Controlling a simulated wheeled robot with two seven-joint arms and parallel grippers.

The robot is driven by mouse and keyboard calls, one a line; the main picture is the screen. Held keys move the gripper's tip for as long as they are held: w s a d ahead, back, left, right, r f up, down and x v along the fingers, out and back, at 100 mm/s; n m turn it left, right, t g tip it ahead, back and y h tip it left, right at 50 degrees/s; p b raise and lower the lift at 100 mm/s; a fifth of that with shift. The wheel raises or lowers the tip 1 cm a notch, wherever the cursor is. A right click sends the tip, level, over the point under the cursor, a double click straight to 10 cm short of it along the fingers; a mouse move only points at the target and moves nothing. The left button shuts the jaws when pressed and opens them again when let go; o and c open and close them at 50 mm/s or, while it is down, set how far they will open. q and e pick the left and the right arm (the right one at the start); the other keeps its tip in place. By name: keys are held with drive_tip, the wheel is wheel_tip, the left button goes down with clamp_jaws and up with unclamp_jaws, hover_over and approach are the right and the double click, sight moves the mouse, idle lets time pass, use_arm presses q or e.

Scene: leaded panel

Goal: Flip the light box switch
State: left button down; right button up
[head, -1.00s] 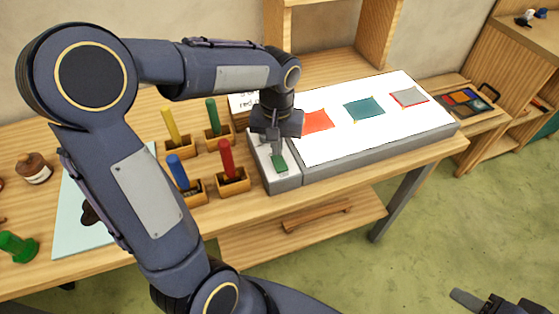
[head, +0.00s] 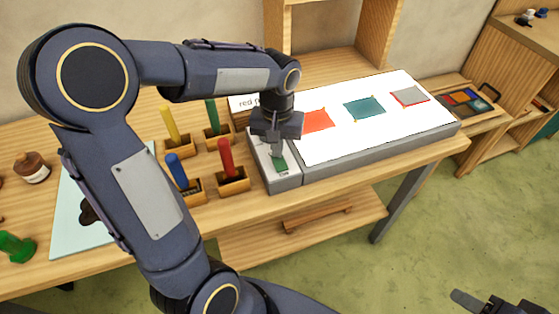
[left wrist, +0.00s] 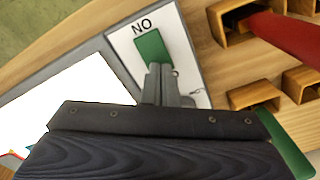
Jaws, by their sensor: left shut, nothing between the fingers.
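The light box (head: 370,146) is a grey slab with a bright white top on the bench. Its switch is a green rocker (head: 280,166) on a pale panel at the left end. The left wrist view shows the green rocker (left wrist: 151,48) beside the word ON. My left gripper (head: 277,152) is shut and empty, pointing down at the switch. In the left wrist view its fingertips (left wrist: 160,70) are at the rocker's edge opposite ON; I cannot tell whether they touch. My right gripper (head: 488,302) is partly cut off at the bottom right.
Red, blue, yellow and green handled tools stand in wooden holders (head: 232,186) just left of the switch. Red, teal and grey glass pieces (head: 364,109) lie on the light box. A brown bottle (head: 32,168) is far left.

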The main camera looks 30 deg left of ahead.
use_arm(q)
drive_tip(key=shift+f+b, duration=0.3)
drive_tip(key=shift+f, duration=0.1)
drive_tip(key=shift+r, duration=0.15)
wheel_tip(320, 180, up, 7)
drive_tip(key=p, duration=0.6)
idle(0.6)
drive_tip(key=s+d+r+m+t+h, duration=0.1)
drive_tip(key=s+d+t+h, duration=0.1)
drive_tip(key=s, duration=0.6)
drive_tip(key=s+d+r+m+t+h, duration=0.1)
drive_tip(key=s+d+t, duration=0.1)
drive_tip(key=s, duration=0.7)
drive_tip(key=shift+r+t+h, duration=0.4)
drive_tip(key=shift+t, duration=0.4)
